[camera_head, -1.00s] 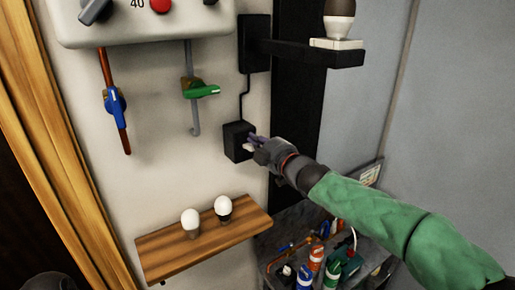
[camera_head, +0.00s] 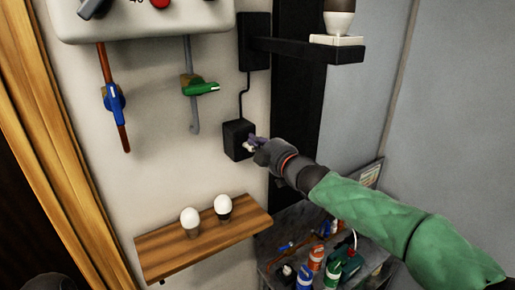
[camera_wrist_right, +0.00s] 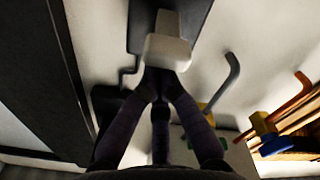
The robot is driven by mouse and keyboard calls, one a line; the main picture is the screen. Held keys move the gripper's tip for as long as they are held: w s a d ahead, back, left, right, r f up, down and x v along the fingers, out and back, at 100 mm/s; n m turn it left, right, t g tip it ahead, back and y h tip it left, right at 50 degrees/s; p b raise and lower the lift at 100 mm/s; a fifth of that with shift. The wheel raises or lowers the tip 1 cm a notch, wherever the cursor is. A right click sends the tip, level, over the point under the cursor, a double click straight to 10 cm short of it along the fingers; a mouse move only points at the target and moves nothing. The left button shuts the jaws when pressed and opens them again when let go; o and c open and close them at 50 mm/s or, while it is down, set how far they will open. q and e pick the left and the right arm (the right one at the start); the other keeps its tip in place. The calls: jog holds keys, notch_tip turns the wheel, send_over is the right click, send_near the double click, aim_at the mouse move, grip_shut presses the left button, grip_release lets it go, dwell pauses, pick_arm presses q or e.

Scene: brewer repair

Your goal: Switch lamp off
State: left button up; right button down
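The lamp (camera_head: 338,24) is a bulb in a white square base on a black wall bracket, cut off by the top edge of the head view. Its glass looks dull. A black switch box (camera_head: 234,139) with a white switch piece (camera_head: 248,147) is on the wall below, joined to the bracket by a cord. My right gripper (camera_head: 258,144) is at the front of this box. In the wrist view the white switch piece (camera_wrist_right: 168,50) is right at the converged fingertips (camera_wrist_right: 160,78). The fingers look shut, with no clear grasp around the piece.
A wooden shelf (camera_head: 160,258) with two white bulbs is below left. Blue-handled (camera_head: 114,98) and green-handled (camera_head: 203,87) valves hang under a white unit (camera_head: 150,28). A grey bench (camera_head: 290,222) with bottles and tools is under my right arm.

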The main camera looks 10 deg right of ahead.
jog(key=shift+f+b, duration=0.95)
jog(key=shift+f, duration=0.2)
jog(key=s, duration=0.1)
jog(key=s+d+r+p, duration=0.1)
jog(key=shift+s+r, duration=0.15)
jog(key=shift+s, duration=0.25)
jog(key=shift+s, duration=0.1)
jog(key=p+v, duration=0.1)
jog(key=v, duration=0.5)
jog(key=shift+s+d, duration=0.15)
jog(key=shift+s, duration=0.25)
